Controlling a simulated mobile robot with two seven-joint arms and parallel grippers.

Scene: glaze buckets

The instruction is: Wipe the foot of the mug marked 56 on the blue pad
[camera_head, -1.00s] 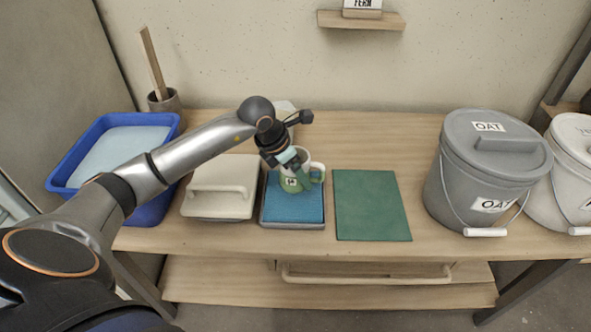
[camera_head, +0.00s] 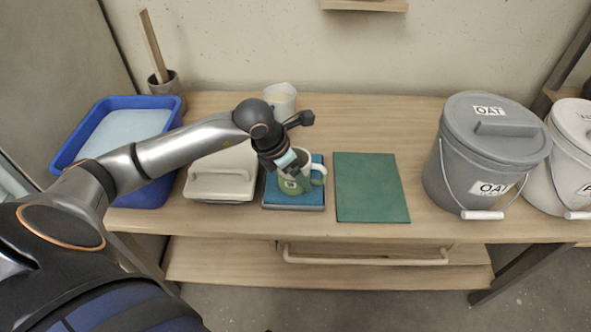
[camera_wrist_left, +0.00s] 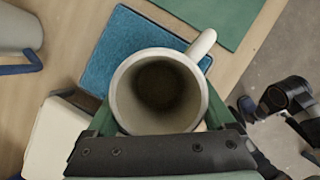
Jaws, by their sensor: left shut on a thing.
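The foot is hidden. My right gripper is not in view.
A white lidded box (camera_head: 218,186) stands close left of the pad, a green mat (camera_head: 370,190) right. A white cup (camera_head: 281,98) is behind. A blue tub (camera_head: 150,190) is at far left; a grey OAT bucket (camera_head: 455,185) and a white bucket (camera_head: 562,165) are at right.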

